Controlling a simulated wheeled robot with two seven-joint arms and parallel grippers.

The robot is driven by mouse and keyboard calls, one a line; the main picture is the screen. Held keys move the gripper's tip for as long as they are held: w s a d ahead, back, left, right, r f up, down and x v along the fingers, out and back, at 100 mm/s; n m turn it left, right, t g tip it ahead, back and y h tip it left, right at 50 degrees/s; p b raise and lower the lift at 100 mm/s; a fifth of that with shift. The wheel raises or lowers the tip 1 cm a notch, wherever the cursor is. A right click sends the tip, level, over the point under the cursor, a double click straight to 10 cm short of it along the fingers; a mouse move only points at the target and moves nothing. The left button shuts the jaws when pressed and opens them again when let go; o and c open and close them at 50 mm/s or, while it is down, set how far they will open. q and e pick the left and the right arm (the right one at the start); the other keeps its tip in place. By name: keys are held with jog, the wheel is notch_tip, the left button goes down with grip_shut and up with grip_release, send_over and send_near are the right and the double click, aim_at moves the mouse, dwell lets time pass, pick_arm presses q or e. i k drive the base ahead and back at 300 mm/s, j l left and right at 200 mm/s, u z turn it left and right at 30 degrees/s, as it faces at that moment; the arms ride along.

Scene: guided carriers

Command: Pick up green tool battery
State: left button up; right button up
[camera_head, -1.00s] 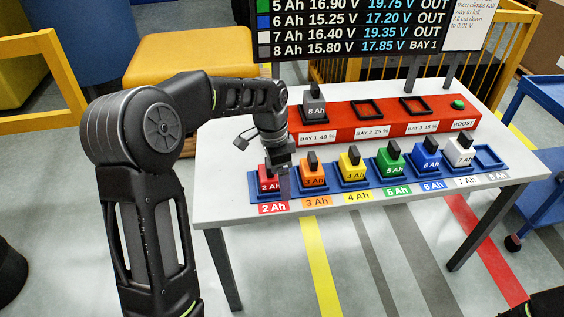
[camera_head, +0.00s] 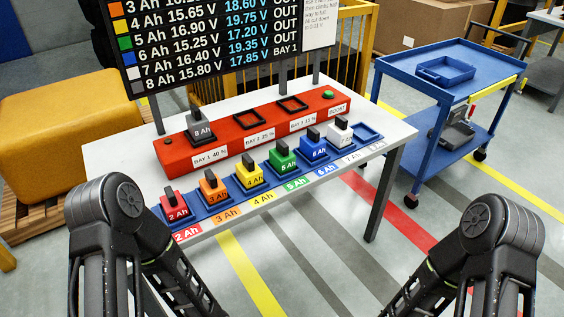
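The green tool battery (camera_head: 283,161), labelled 5 Ah with a black top, stands upright in its blue holder in the front row on the white table (camera_head: 118,150). The blue 6 Ah battery (camera_head: 313,149) is to its right and the yellow 4 Ah battery (camera_head: 249,178) to its left. Both of my arms show at the bottom of the view, left and right, well short of the green battery. Neither gripper shows in the frame.
Red 2 Ah (camera_head: 175,211), orange 3 Ah (camera_head: 212,191) and white 7 Ah (camera_head: 340,136) batteries share the row. The red charger (camera_head: 237,146) behind holds a grey 8 Ah battery (camera_head: 200,131). A blue cart (camera_head: 398,75) stands right and a display (camera_head: 205,45) behind.

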aim_at(283, 160)
jog(key=i+l+u, duration=0.1)
jog(key=l, duration=0.3)
jog(key=i+l, duration=0.25)
jog(key=l, duration=0.15)
jog(key=i+l+u, duration=0.15)
jog(key=l, duration=0.2)
jog(key=i+l+u, duration=0.1)
jog(key=l, duration=0.3)
jog(key=i+l+u, duration=0.1)
jog(key=l, duration=0.35)
jog(key=i+l, duration=0.25)
jog(key=l, duration=0.2)
jog(key=i+l+u, duration=0.15)
jog(key=l, duration=0.25)
